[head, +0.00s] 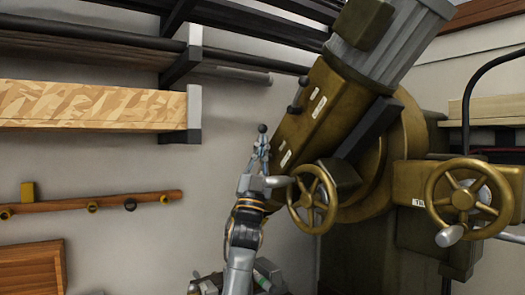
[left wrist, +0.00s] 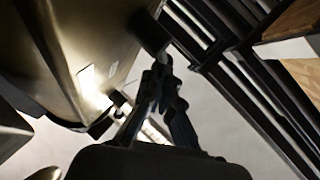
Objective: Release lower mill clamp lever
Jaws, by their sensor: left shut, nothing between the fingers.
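The mill head (head: 318,105) is a tilted olive-gold body with pale labels. A dark ball knob (head: 262,128) shows just above my left gripper (head: 261,146), left of the mill head. I cannot tell whether they touch. Two more dark knobs, an upper one (head: 303,81) and a lower one (head: 293,109), stick out from the head's left edge. I cannot tell which knob belongs to the lower clamp lever. In the left wrist view, my left gripper (left wrist: 163,65) is shut and empty, with a dark rounded end (left wrist: 149,32) close beyond its tips. My right gripper is out of view.
A gold handwheel (head: 313,199) stands close to the right of my left wrist. A second handwheel (head: 470,199) is farther right. A rack with wooden boards (head: 90,106) is at the left. The wall between rack and mill is clear.

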